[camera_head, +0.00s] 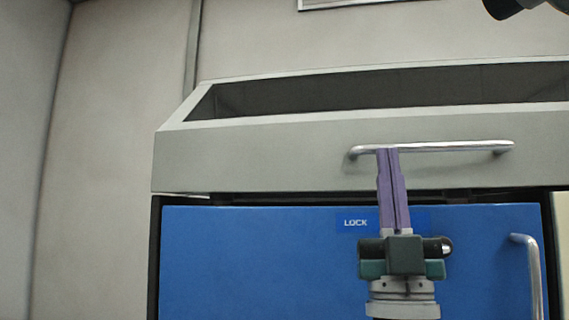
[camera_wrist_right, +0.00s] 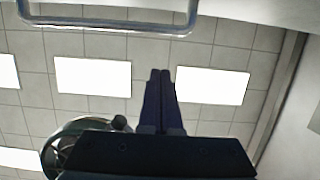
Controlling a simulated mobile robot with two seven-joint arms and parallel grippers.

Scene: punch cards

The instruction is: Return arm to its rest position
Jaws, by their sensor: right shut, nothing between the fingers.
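My right gripper (camera_head: 388,152) points upward in front of the cabinet, with its two purple fingers pressed together and nothing between them. In the head view its tips overlap the left part of a silver bar handle (camera_head: 450,147) on a grey drawer front. I cannot tell from that view whether they touch. In the right wrist view the closed fingers (camera_wrist_right: 160,75) show against the ceiling, and the handle (camera_wrist_right: 115,27) shows beyond and to the left, apart from the tips in the picture. My left gripper is not in view.
The grey drawer (camera_head: 250,150) stands open, its dark inside showing. Below it is a blue door (camera_head: 250,260) with a LOCK label (camera_head: 356,223) and a vertical handle (camera_head: 531,275) at right. A plain wall is at left. A dark object (camera_head: 503,6) shows at top right.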

